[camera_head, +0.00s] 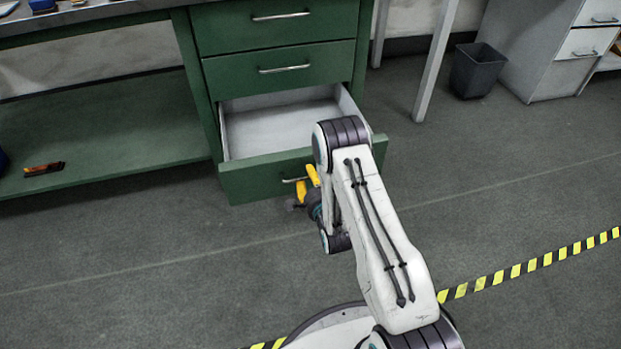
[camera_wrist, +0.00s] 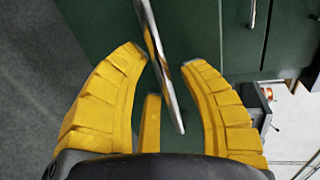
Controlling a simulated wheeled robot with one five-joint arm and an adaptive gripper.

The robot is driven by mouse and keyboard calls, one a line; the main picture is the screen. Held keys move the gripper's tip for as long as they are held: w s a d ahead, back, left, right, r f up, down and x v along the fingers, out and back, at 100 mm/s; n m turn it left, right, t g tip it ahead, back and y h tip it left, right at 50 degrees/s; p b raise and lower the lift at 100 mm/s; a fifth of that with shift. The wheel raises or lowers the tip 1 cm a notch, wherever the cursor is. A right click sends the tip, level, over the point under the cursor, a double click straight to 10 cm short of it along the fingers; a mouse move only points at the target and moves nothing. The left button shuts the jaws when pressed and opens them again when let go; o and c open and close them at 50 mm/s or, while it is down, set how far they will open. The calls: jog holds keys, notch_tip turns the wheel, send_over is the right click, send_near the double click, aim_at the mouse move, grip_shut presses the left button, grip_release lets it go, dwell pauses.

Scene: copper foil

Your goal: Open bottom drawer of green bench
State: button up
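The green bench (camera_head: 180,90) has a bank of drawers with metal handles. Its bottom drawer (camera_head: 250,181) is pulled well out, and its pale inside (camera_head: 280,125) shows and looks empty where visible. My gripper (camera_head: 306,184), with yellow fingers, is at the front of this drawer by its handle (camera_head: 291,180). In the wrist view the handle (camera_wrist: 158,65) runs between the spread fingers of my gripper (camera_wrist: 165,58), with gaps beside it. My arm hides the right part of the drawer front.
The two drawers above, the middle one (camera_head: 335,68) and the upper one (camera_head: 225,28), are shut. An orange-and-black tool (camera_head: 44,169) lies on the bench's low shelf (camera_head: 110,140). A dark bin (camera_head: 477,70) stands at the back right. The floor around the drawer is clear, with yellow-black tape (camera_head: 530,265) on it.

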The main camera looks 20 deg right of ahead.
jog(key=shift+o, duration=0.6)
jog(key=v, duration=0.7)
jog(key=shift+s, duration=0.3)
notch_tip(320, 180, up, 34)
jog(key=s+n+g+p, duration=0.2)
jog(key=n+g+p, duration=0.55)
jog(key=p, duration=1.25)
jog(key=s+r+n+g+p, duration=0.4)
jog(key=s+r+n+p, duration=0.6)
jog(key=s+r+p, duration=0.7)
jog(key=s+r, duration=0.9)
jog(key=shift+r+g, duration=0.35)
